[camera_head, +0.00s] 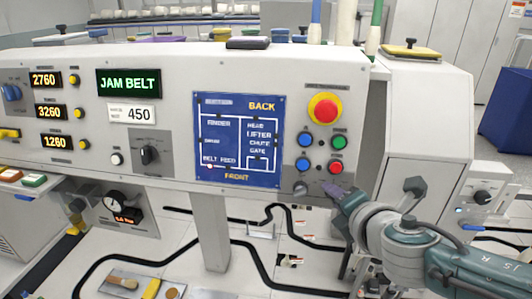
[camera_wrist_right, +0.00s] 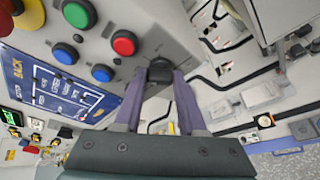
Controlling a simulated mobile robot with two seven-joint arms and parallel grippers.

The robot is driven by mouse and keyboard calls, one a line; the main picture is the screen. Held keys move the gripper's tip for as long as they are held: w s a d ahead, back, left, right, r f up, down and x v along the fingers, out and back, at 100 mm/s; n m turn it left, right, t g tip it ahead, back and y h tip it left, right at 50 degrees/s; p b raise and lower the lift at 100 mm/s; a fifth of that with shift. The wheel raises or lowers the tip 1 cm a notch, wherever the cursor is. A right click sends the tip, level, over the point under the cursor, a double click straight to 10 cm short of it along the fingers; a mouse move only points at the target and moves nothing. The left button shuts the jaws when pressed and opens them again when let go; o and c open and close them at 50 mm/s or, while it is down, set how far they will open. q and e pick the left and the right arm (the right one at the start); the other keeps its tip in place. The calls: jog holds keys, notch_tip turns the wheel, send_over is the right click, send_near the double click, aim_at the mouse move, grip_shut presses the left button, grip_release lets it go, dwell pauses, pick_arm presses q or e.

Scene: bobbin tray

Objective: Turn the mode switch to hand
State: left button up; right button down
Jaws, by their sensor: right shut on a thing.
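My right gripper (camera_head: 332,189) reaches in from the lower right to the bottom right of the control panel, just below the red button. In the right wrist view its two purple fingers (camera_wrist_right: 157,100) are shut on a dark knob (camera_wrist_right: 160,70), which I take to be the mode switch. In the head view the fingers hide this knob. Its legend and pointer cannot be read. My left gripper is not in view.
Blue, green and red buttons (camera_head: 337,142) and a red emergency stop (camera_head: 324,108) sit above the gripper. A grey round fitting (camera_head: 300,188) is close to its left. Another dark rotary knob (camera_head: 149,154) is left of the blue diagram (camera_head: 237,150). Black cables cross the surface below.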

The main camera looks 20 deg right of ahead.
jog(key=shift+w+r+n+p, duration=0.1)
jog(key=shift+r+n+p, duration=0.05)
jog(key=shift+n+p, duration=0.4)
jog(key=shift+c, duration=2.4)
grip_release()
jog(key=p+v, duration=0.4)
jog(key=v, duration=0.6)
